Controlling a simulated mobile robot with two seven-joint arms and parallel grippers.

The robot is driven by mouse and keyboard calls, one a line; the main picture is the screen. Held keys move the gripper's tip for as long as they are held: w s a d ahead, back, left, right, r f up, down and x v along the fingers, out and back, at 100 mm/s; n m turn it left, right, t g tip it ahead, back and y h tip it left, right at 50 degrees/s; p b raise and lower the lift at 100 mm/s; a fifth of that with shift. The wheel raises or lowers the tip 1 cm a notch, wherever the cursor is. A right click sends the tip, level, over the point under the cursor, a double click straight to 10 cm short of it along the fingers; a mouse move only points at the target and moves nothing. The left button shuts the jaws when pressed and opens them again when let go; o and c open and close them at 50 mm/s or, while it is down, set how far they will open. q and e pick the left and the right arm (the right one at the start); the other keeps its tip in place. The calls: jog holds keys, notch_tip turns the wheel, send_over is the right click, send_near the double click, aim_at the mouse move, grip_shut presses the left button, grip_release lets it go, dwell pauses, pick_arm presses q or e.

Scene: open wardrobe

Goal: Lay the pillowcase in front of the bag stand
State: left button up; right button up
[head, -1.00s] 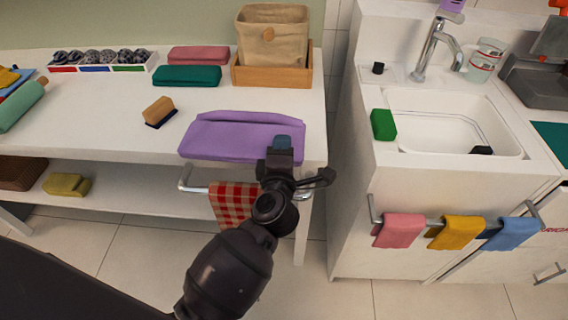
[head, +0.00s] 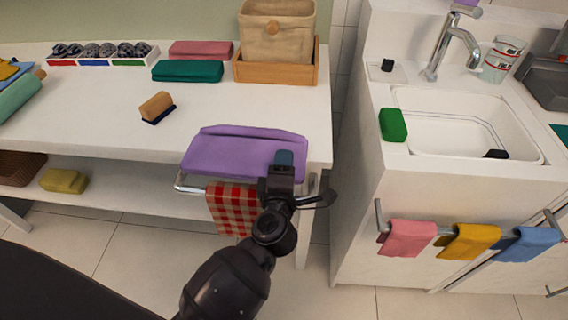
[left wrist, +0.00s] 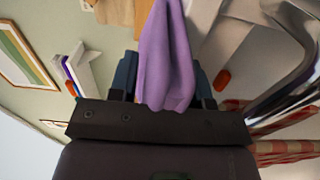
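The purple folded pillowcase (head: 240,152) shows at the table's front edge in the head view and overlaps that edge. My left gripper (head: 284,162) is at its front right corner. In the left wrist view the purple cloth (left wrist: 166,60) passes between the fingers (left wrist: 162,80), and the gripper is shut on it. The bag stand is a wooden tray (head: 270,74) holding a beige bag (head: 275,30), at the table's back right. My right gripper is not in view.
Green (head: 187,71) and pink (head: 200,49) folded cloths lie left of the bag stand. The tabletop (head: 255,105) before the stand is clear. A rail with a checked towel (head: 232,207) is below the front edge.

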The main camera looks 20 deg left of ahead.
pick_arm(q)
jog(key=shift+o, duration=0.4)
jog(key=shift+r, duration=0.1)
jog(key=shift+r, duration=0.1)
jog(key=p+v, duration=0.1)
jog(key=v, duration=1.1)
